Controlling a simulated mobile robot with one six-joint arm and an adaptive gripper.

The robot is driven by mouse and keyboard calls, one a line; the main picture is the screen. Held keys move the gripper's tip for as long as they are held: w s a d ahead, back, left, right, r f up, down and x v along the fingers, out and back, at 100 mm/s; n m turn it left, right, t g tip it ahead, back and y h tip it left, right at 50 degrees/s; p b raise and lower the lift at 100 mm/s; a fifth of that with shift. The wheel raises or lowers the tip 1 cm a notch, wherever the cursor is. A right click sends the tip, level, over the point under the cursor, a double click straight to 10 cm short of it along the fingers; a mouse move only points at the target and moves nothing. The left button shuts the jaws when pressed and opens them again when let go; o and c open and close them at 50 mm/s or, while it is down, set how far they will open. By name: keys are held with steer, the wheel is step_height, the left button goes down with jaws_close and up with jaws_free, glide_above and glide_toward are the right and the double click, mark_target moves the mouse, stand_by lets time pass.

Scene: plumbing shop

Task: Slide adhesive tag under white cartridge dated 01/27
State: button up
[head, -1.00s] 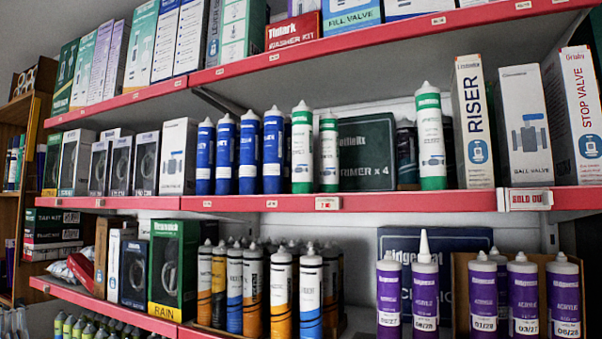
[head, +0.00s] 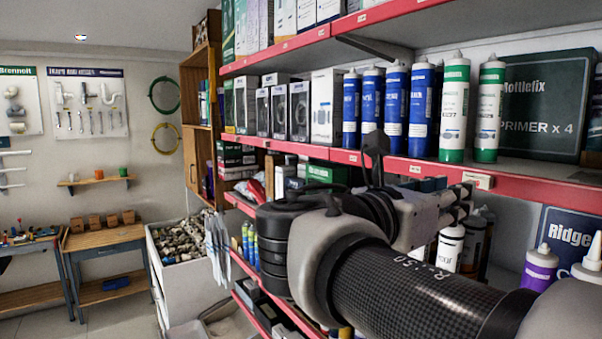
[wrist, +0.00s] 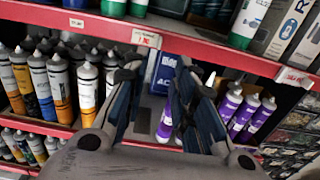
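White cartridges with green ends stand on the shelf above my gripper; two show in the head view (head: 453,115) (head: 488,110). In the wrist view one more stands at upper right (wrist: 250,20). I cannot read the date 01/27 on any of them. A white tag with red print (wrist: 293,78) sits on the red shelf edge right of that cartridge. A smaller tag (wrist: 146,39) sits on the same edge further left. My gripper (wrist: 163,88) is open and empty, its fingers apart just in front of the shelves. In the head view its fingers are partly hidden.
The red shelf edge (head: 350,158) runs close above my gripper. Purple cartridges (wrist: 240,115) and white-orange ones (wrist: 88,90) stand on the lower shelf. Blue cartridges (head: 395,105) and a dark green box (head: 545,110) stand above. Workbenches (head: 105,240) and open floor lie at left.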

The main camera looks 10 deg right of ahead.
mark_target(487, 183)
steer(key=p+x, duration=0.1)
steer(key=x, duration=1.1)
steer(key=shift+w+d, duration=0.15)
steer(key=shift+d, duration=0.05)
steer(key=shift+c, duration=0.4)
jaws_close()
